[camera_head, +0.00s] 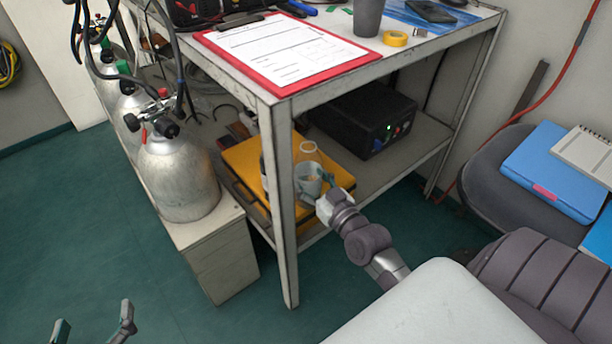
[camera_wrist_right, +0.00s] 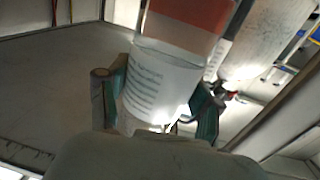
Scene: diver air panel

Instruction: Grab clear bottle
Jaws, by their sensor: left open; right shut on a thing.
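A clear bottle (camera_head: 309,170) with a pale label stands out in front of the yellow case on the lower shelf. In the right wrist view the bottle (camera_wrist_right: 160,85) shows a white printed label. Orange shows above the label; I cannot tell whether it is on the bottle or behind it. My right gripper (camera_head: 318,190) is shut on the bottle, with a finger on each side of it in the right wrist view (camera_wrist_right: 157,105). I cannot tell whether the bottle's base touches anything. My left gripper (camera_head: 93,318) is open and empty above the green floor.
The yellow case (camera_head: 245,155) and a black box (camera_head: 365,118) are on the lower shelf. The table leg (camera_head: 282,205) is close left of the bottle. A silver cylinder (camera_head: 178,178) stands left. A chair (camera_head: 490,165) holding blue folders (camera_head: 557,170) is at the right.

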